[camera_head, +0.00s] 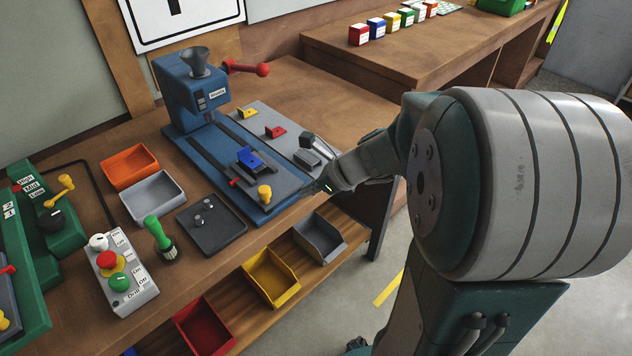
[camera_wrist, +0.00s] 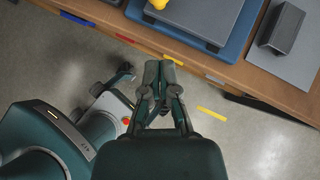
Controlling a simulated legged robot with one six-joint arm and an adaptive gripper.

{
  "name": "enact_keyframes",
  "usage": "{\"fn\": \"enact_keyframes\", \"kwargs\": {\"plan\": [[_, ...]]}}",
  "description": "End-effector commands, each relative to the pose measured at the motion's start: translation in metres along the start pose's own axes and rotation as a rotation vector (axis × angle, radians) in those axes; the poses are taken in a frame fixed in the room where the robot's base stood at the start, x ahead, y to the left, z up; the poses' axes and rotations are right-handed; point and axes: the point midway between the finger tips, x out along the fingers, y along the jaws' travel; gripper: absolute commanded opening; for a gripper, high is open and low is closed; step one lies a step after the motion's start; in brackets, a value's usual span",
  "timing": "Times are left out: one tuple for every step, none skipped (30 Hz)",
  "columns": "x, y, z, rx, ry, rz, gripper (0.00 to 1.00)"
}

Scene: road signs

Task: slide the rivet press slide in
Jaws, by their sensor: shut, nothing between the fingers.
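The blue rivet press (camera_head: 187,100) stands at the back of the bench, with a grey funnel on top and a red-knobbed lever. Its slide (camera_head: 283,182) is a grey plate at the front end of the blue base (camera_head: 185,147), out from under the press head. The slide carries a blue block (camera_head: 250,159) and an upright yellow knob (camera_head: 264,194). My gripper (camera_head: 316,189) is shut and empty, in front of the bench edge, right of the knob. It also shows in the wrist view (camera_wrist: 160,66).
A grey plate with yellow and red clamps (camera_head: 275,131) lies right of the base. A dark tray (camera_head: 213,232), a green-handled brush (camera_head: 158,236) and a button box (camera_head: 121,280) are to the left. Yellow (camera_head: 271,280) and grey (camera_head: 318,241) bins sit below the bench edge.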

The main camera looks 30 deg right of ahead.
Motion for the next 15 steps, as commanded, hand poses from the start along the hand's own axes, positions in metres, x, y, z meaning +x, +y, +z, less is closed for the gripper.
{"fn": "enact_keyframes", "kwargs": {"plan": [[0.011, 0.001, 0.0, -0.001, 0.001, 0.006, 0.0], [0.017, 0.001, 0.0, 0.0, 0.002, 0.006, 0.0], [0.024, 0.001, 0.0, 0.0, 0.002, 0.006, 0.0], [0.03, 0.001, 0.0, -0.001, 0.001, 0.005, 0.0], [0.036, 0.001, 0.0, -0.001, 0.002, 0.006, 0.0], [0.043, 0.001, 0.0, 0.0, 0.002, 0.005, 0.0], [0.048, 0.001, 0.0, -0.002, 0.003, 0.005, 0.0], [0.051, 0.001, 0.006, -0.006, 0.001, 0.004, 0.0], [0.055, 0.001, 0.011, -0.006, 0.0, 0.003, 0.0], [0.058, 0.001, 0.014, -0.005, 0.001, 0.002, 0.0], [0.061, 0.001, 0.017, -0.005, 0.001, 0.002, 0.0], [0.064, 0.001, 0.02, -0.006, 0.001, 0.003, 0.0], [0.066, 0.001, 0.022, -0.005, 0.001, 0.003, 0.0], [0.068, 0.001, 0.023, -0.005, 0.001, 0.002, 0.0], [0.07, 0.001, 0.025, -0.004, 0.001, 0.001, 0.0]]}}
